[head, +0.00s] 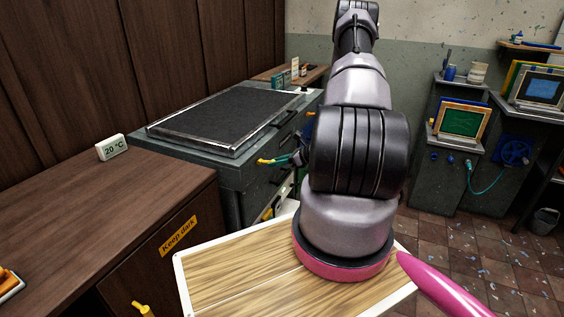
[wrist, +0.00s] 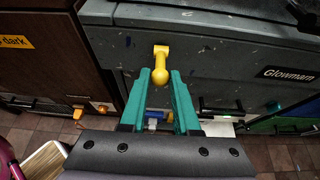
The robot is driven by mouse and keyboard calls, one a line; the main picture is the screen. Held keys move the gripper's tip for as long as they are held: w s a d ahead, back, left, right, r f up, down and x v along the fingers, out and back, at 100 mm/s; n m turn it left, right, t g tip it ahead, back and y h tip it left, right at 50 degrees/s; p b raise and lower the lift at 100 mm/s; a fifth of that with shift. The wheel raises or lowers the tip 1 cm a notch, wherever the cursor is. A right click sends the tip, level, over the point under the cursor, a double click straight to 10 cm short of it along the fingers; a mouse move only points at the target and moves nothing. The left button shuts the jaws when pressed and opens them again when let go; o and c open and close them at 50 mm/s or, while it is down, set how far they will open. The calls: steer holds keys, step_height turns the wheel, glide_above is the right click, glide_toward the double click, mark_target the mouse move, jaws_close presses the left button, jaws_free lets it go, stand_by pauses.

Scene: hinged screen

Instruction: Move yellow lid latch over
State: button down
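The yellow latch (wrist: 160,58) has a square base and a rounded knob end. It sits on the front of the grey cabinet marked "Glowmarn" (wrist: 235,65) in the wrist view. In the head view the yellow latch (head: 270,161) sticks out from the cabinet's side below the lid, a dark panel in a metal frame (head: 185,146). My gripper (wrist: 160,74) has two teal fingers, spread apart, with the latch's knob end between their tips. A gap shows on each side of the knob. In the head view my arm hides most of the gripper.
A brown wooden cabinet (head: 110,205) with a "Keep dark" label stands at the left, bearing a 20 °C display (head: 111,147). Grey workstations (head: 447,165) with screens stand at the back right. Tiled floor (head: 470,250) is open at the right.

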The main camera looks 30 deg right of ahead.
steer(key=shift+f, duration=0.1)
steer(key=shift+s+d+f, duration=0.1)
steer(key=shift+f, duration=0.7)
steer(key=shift+f, duration=1)
steer(key=shift+w+a+f, duration=0.35)
steer(key=shift+w+f, duration=0.05)
steer(key=shift+f, duration=0.35)
